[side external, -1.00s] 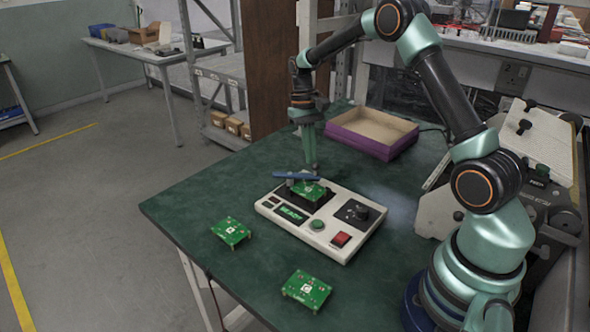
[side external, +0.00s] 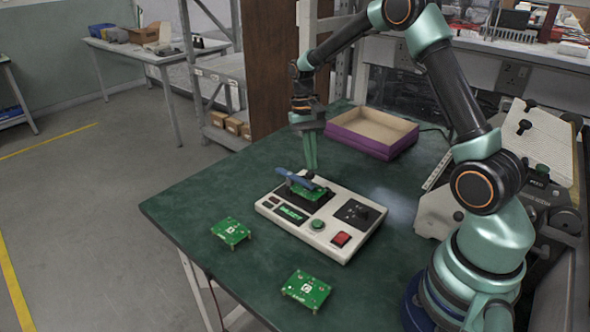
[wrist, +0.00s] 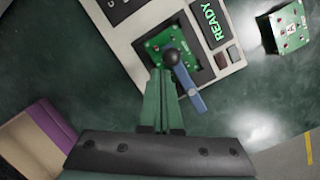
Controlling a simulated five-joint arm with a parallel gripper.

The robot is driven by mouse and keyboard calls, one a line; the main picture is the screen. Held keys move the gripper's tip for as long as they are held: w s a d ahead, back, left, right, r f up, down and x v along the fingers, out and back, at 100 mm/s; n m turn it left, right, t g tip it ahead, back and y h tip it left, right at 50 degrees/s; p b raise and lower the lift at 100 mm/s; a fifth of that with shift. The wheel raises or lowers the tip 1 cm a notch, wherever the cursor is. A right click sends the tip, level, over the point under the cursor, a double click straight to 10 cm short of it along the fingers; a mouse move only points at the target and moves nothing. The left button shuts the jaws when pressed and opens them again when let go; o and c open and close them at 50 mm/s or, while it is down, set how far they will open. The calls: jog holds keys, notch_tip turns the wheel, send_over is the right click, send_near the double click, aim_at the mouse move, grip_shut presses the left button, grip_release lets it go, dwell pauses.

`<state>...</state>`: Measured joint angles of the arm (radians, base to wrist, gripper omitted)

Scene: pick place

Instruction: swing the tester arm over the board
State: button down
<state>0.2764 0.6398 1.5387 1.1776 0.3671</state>
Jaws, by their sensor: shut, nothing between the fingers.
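The tester (side external: 337,238) is a cream box on the green table, with a black nest holding a green board (side external: 305,195). The tester arm (side external: 295,180) is a blue lever that slants across above the board. In the wrist view the blue lever (wrist: 188,88) has a black knob that appears over the board (wrist: 155,46), and its other end reaches past the nest. My gripper (side external: 311,170) points down at the lever, shut and empty. In the wrist view my gripper's fingertips (wrist: 158,72) are close beside the knob; I cannot tell whether they touch. The display (wrist: 209,22) reads READY.
Two loose green boards lie on the table, one left of the tester (side external: 231,231) and one in front (side external: 306,288). A purple-sided tray (side external: 352,145) stands behind the tester. A grey machine (side external: 540,190) is at the right.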

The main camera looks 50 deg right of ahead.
dwell(0.6)
jog(key=w+d+r, duration=0.3)
jog(key=d+r, duration=0.2)
jog(key=r, duration=0.6)
jog(key=s+a+r+n+t, duration=0.2)
jog(key=a+r, duration=0.2)
jog(key=a, duration=0.1)
jog(key=s+a+n+t, duration=0.5)
jog(key=s+a+t, duration=0.1)
jog(key=s+a, duration=0.5)
jog(key=s, duration=0.2)
jog(key=shift+s+a+r+h, duration=0.25)
jog(key=shift+s+a+h, duration=0.05)
jog(key=shift+s+a, duration=0.1)
